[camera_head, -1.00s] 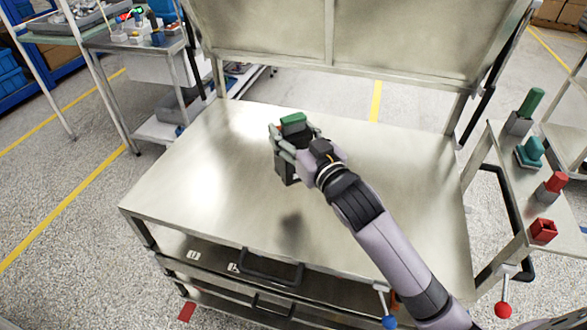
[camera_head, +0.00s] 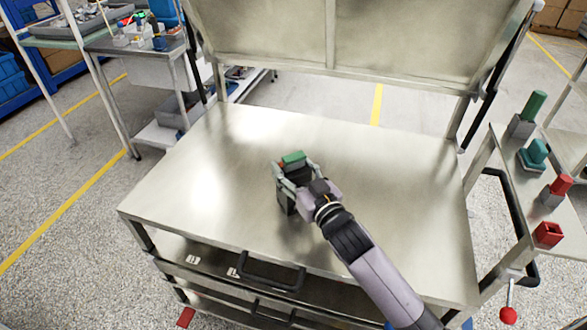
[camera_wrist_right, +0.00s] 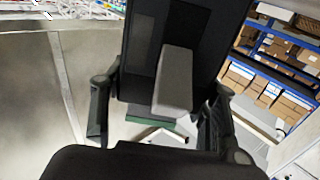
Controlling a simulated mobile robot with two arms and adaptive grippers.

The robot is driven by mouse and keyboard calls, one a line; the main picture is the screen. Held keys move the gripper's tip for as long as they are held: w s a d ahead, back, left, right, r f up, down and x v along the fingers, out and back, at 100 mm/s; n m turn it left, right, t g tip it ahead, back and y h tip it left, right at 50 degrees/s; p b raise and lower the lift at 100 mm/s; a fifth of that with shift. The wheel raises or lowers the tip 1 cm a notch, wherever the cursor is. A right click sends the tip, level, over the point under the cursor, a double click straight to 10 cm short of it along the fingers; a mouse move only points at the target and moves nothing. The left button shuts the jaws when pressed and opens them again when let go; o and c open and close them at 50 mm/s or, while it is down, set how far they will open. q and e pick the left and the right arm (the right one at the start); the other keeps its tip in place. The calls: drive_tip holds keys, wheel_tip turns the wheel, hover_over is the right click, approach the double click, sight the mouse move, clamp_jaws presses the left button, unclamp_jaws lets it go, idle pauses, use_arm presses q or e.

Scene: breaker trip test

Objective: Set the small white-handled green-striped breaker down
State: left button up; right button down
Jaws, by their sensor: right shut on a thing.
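The breaker, with a dark body and a green part on top (camera_head: 292,158), is in my right gripper (camera_head: 284,181) over the middle of the bare metal bench top (camera_head: 220,215). In the right wrist view its dark body (camera_wrist_right: 140,60), pale grey-white handle (camera_wrist_right: 174,82) and green stripe (camera_wrist_right: 160,125) stand between the two fingers of the right gripper (camera_wrist_right: 158,115). The fingers are shut on it. It looks roughly upright and low over the bench; I cannot tell whether its base touches. My left gripper is not in view.
The bench top around the breaker is clear. An upright metal panel (camera_head: 390,45) stands behind it. At the right a side shelf (camera_head: 515,185) holds green pieces (camera_head: 537,150) and red pieces (camera_head: 548,234). A drawer handle (camera_head: 270,272) juts out at the front.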

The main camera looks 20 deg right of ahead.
drive_tip(key=c, duration=0.6)
unclamp_jaws()
drive_tip(key=shift+f, duration=0.1)
drive_tip(key=shift+r, duration=0.2)
drive_tip(key=shift+s+f, duration=0.15)
drive_tip(key=shift+s, duration=0.2)
drive_tip(key=s+d+b, duration=0.1)
drive_tip(key=s+d, duration=0.1)
drive_tip(key=s, duration=0.9)
drive_tip(key=shift+d, duration=0.15)
